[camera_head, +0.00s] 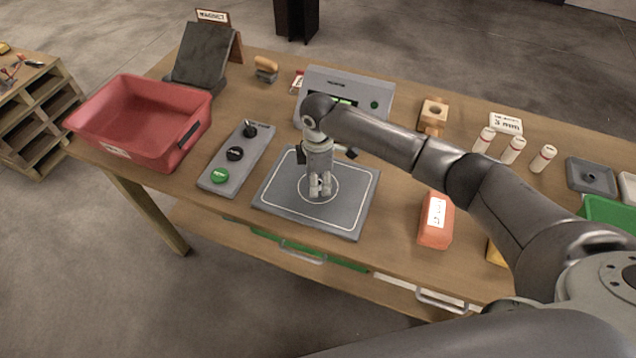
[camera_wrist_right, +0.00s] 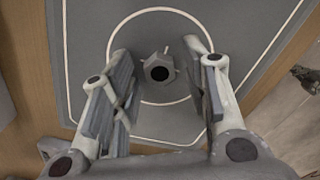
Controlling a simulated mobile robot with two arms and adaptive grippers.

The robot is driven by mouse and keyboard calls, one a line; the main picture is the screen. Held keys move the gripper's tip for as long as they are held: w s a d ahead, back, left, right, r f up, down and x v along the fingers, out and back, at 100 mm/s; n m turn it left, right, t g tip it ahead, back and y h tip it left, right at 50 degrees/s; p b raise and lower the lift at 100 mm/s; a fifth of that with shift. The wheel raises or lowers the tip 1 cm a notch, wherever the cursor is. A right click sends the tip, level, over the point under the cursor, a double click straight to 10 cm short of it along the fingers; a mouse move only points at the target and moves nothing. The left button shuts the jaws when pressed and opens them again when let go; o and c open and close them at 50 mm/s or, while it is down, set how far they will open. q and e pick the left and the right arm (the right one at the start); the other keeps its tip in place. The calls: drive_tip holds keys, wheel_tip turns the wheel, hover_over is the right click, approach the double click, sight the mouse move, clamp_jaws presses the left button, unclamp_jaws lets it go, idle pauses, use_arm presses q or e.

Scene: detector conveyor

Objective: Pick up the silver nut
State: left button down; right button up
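The silver nut is a grey hexagonal nut with a dark hole; in the right wrist view the nut (camera_wrist_right: 158,69) lies inside the white circle of the grey plate (camera_wrist_right: 240,35). In the head view it is mostly hidden by my right gripper (camera_head: 319,190), which points down over the circle on the plate (camera_head: 345,218). In the right wrist view my right gripper (camera_wrist_right: 162,95) is open, with one finger on each side of the nut and visible gaps between. My left gripper is in neither view.
A button panel (camera_head: 222,172) and an empty-looking red bin (camera_head: 110,128) stand left of the plate. A grey display box (camera_head: 372,88) stands behind it. An orange block (camera_head: 435,222) and several white cylinders (camera_head: 512,150) are to the right.

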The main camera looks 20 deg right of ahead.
drive_tip(key=c, duration=0.7)
drive_tip(key=shift+r, duration=0.1)
drive_tip(key=shift+c, duration=0.2)
